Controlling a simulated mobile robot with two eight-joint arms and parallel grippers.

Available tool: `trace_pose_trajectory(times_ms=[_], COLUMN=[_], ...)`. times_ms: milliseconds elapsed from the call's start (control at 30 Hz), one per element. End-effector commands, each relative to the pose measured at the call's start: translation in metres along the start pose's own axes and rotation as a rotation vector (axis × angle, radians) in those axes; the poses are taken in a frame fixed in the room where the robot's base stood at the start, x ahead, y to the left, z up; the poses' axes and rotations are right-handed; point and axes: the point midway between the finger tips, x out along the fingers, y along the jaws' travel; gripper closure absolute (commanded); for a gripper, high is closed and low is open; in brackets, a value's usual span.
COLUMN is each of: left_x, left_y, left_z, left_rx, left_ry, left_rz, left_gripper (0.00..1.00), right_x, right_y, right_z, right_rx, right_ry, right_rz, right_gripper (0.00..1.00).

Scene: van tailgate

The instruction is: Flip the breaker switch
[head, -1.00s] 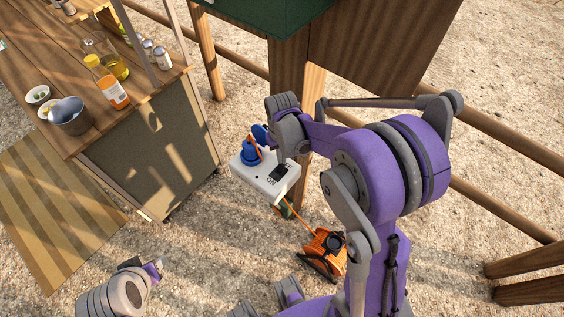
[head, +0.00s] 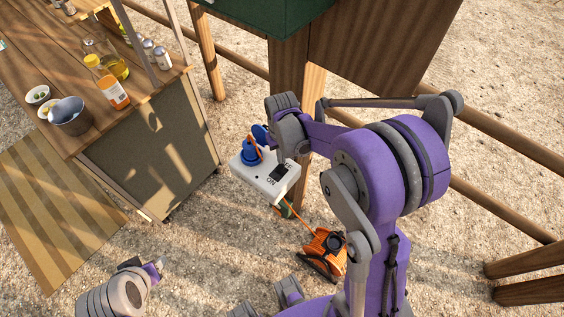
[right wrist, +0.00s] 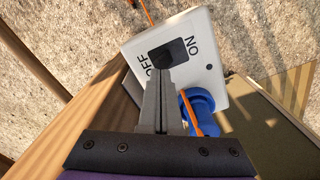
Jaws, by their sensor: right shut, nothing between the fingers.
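The breaker box (head: 252,180) is white and fixed at a wooden post, with a black rocker switch (head: 279,172) marked ON and OFF. In the right wrist view the switch (right wrist: 170,50) sits between the two words; which way it is tilted I cannot tell. My right gripper (right wrist: 163,74) is shut and empty, its tips overlapping the OFF-side lower edge of the switch in that view. Whether they touch it is unclear. In the head view my right wrist hides part of the fingers. Part of my left arm shows at lower left; its jaws are not clear.
A blue plug (head: 250,150) with an orange cord sits on the box, close beside my right fingers. An orange cable reel (head: 326,250) stands on the gravel below. A wooden counter (head: 150,112) with bottles and bowls is at left.

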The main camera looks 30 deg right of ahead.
Motion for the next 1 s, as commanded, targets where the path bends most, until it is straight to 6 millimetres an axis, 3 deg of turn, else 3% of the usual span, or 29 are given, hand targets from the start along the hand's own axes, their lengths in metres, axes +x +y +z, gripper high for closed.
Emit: trace_pose_trajectory(times_ms=[1000], left_x=[0.011], left_y=[0.000], left_z=[0.009], left_rx=[0.000], left_ry=[-0.006], left_rz=[0.000], left_gripper=[0.50], right_x=[0.015], right_y=[0.000], right_z=[0.000], right_rx=[0.000], right_ry=[0.000], right_rz=[0.000], right_gripper=[1.00])
